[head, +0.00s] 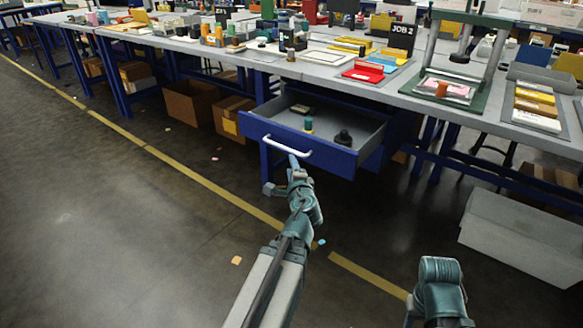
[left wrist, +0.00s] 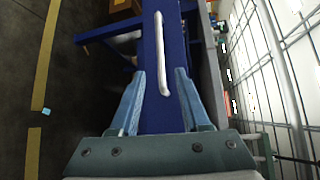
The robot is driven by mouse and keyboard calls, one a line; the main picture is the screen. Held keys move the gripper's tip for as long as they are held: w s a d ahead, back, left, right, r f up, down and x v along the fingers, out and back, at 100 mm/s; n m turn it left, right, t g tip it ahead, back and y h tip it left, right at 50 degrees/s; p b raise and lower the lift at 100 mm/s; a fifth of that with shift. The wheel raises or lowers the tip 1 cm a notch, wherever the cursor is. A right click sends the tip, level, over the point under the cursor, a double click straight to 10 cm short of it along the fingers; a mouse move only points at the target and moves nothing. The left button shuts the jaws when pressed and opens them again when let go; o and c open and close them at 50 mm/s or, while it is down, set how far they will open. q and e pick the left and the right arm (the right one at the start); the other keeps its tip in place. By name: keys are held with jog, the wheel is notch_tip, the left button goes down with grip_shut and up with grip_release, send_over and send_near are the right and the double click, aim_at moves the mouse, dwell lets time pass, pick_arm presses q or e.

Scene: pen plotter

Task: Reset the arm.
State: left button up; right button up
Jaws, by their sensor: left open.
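My left gripper (head: 293,168) is open in front of the open blue drawer (head: 290,147). In the left wrist view, the two blue fingers of the left gripper (left wrist: 160,75) are spread wide. The white handle (left wrist: 160,55) lies between them, with the blue drawer front (left wrist: 150,110) behind it. I cannot tell whether a finger touches the handle. Part of my right arm shows at the lower right of the head view; its fingers are not visible.
The grey bench above is crowded. Cardboard boxes (head: 190,103) stand under it. A pale grey bin (head: 525,235) stands at right. The floor at left is mostly clear.

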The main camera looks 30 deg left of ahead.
pick_arm(q)
jog(key=s+d+f+n+g+h+p, duration=0.25)
jog(key=d+f+g, duration=0.2)
jog(key=d, duration=0.55)
jog(key=s+d+f+n+g+h+p, duration=0.1)
jog(key=s+d+f+n+g+h, duration=0.25)
jog(key=d+f, duration=0.4)
jog(key=s+d+f+n+g+h+p, duration=0.1)
jog(key=s+d+g+h, duration=0.1)
jog(key=s+d, duration=0.5)
jog(key=s+d+g+h+p, duration=0.15)
jog(key=s+d, duration=0.25)
jog(key=d, duration=0.5)
notch_tip(320, 180, up, 38)
jog(key=s+g+p, duration=0.1)
jog(key=p, duration=3.6)
jog(key=shift+s+d+f+n, duration=0.15)
jog(key=shift+d+n, duration=0.15)
jog(key=shift+d, duration=0.15)
